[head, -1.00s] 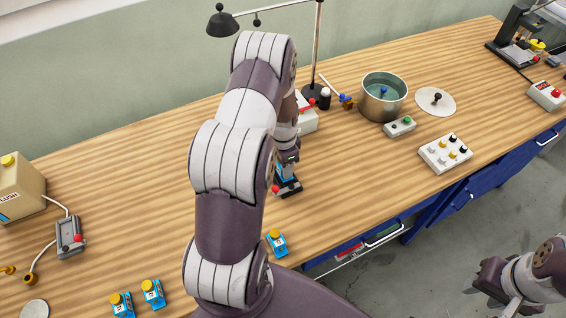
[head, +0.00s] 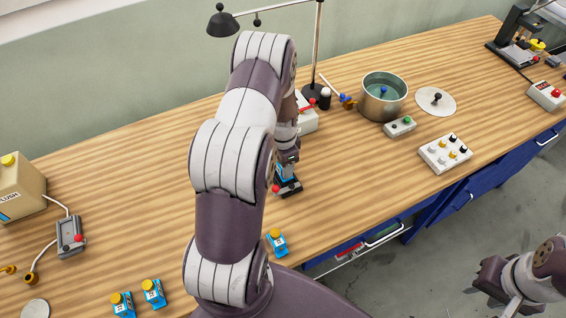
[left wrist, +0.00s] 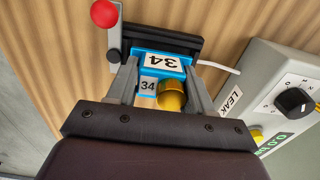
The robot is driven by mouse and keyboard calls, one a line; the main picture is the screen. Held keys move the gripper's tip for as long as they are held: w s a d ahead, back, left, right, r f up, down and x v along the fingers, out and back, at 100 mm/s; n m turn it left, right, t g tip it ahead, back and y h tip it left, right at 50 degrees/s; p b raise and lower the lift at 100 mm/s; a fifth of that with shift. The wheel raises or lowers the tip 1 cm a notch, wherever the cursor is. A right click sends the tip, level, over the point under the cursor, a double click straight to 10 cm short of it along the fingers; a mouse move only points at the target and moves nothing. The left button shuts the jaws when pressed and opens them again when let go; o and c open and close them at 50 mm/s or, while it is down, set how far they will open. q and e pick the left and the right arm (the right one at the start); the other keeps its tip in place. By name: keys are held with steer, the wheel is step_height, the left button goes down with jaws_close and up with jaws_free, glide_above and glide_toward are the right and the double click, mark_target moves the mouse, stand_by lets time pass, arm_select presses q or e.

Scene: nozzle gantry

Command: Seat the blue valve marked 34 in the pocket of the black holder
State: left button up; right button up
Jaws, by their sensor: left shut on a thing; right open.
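The blue valve marked 34 (left wrist: 162,66), with a yellow cap, is between the fingers of my left gripper (left wrist: 158,88), which is shut on it. In the left wrist view the valve is at the black holder (left wrist: 188,41), whose walls show beside and behind it. I cannot tell whether it is fully down in the pocket. A lever with a red ball (left wrist: 103,13) stands at the holder's side. In the head view the left gripper (head: 286,168) is over the holder (head: 290,189), mostly hidden by my arm. My right gripper (head: 478,287) is open and empty, off the table.
A leak tester box (left wrist: 270,95) stands close beside the holder. Other blue valves with yellow caps (head: 277,243) (head: 153,293) (head: 122,304) stand at the table's near side.

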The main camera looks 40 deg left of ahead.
arm_select(q)
steer(key=shift+f+b, duration=0.65)
steer(key=shift+f, duration=0.25)
stand_by(0.3)
steer(key=o, duration=1.3)
steer(key=shift+c, duration=0.2)
step_height(320, 180, up, 7)
steer(key=p, duration=0.5)
steer(key=shift+r+p, duration=0.1)
steer(key=shift+p, duration=0.3)
